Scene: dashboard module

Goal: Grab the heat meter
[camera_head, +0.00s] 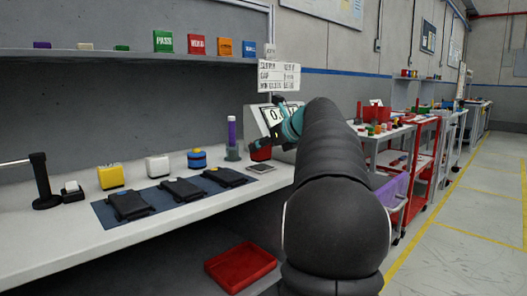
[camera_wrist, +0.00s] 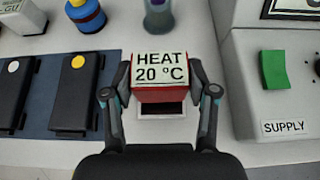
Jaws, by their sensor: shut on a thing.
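The heat meter (camera_wrist: 160,68) is a red box with a pale top label reading "HEAT 20 °C". In the wrist view it sits between the two fingers of my gripper (camera_wrist: 160,82), which is shut on its sides. In the head view the red heat meter (camera_head: 261,152) shows partly below my gripper (camera_head: 283,128), at the back of the bench; my arm hides part of that area. A small grey pad with a dark square (camera_wrist: 163,108) lies in front of the heat meter. I cannot tell whether the meter touches the bench.
A grey supply unit (camera_wrist: 262,100) with a green switch stands close on the right. A purple-topped cylinder (camera_head: 232,135) stands behind, left of the meter. Black devices (camera_head: 178,190) lie on a blue mat at left. A red tray (camera_head: 240,267) sits below the bench.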

